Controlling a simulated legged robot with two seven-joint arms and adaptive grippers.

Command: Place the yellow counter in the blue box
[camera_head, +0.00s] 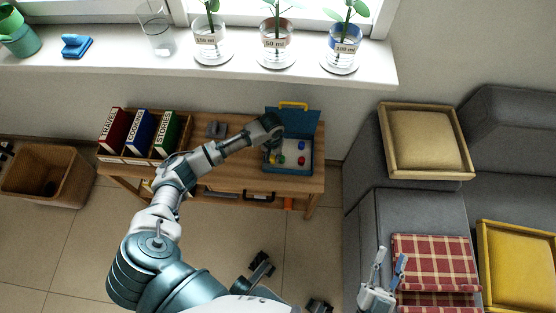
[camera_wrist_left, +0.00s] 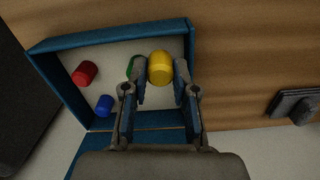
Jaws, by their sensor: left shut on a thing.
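The blue box (camera_head: 264,168) stands open on the wooden bench, its lid raised at the back; its rim also shows in the wrist view (camera_wrist_left: 110,36). My left gripper (camera_wrist_left: 160,78) reaches over the box and is shut on the yellow counter (camera_wrist_left: 160,66). The yellow counter is within the box's outline, near one wall; I cannot tell whether it touches the floor. A green counter (camera_wrist_left: 133,66) is partly hidden by a finger. A red counter (camera_wrist_left: 85,73) and a blue counter (camera_wrist_left: 104,105) lie apart in the box. My right gripper (camera_head: 391,257) is open and empty, near the sofa.
A wooden rack (camera_head: 140,157) of red, blue and green binders stands at the bench's left. A small grey object (camera_head: 215,129) lies between rack and box. The windowsill (camera_head: 370,68) above holds labelled plant jars. A grey sofa (camera_head: 375,185) with trays is at the right.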

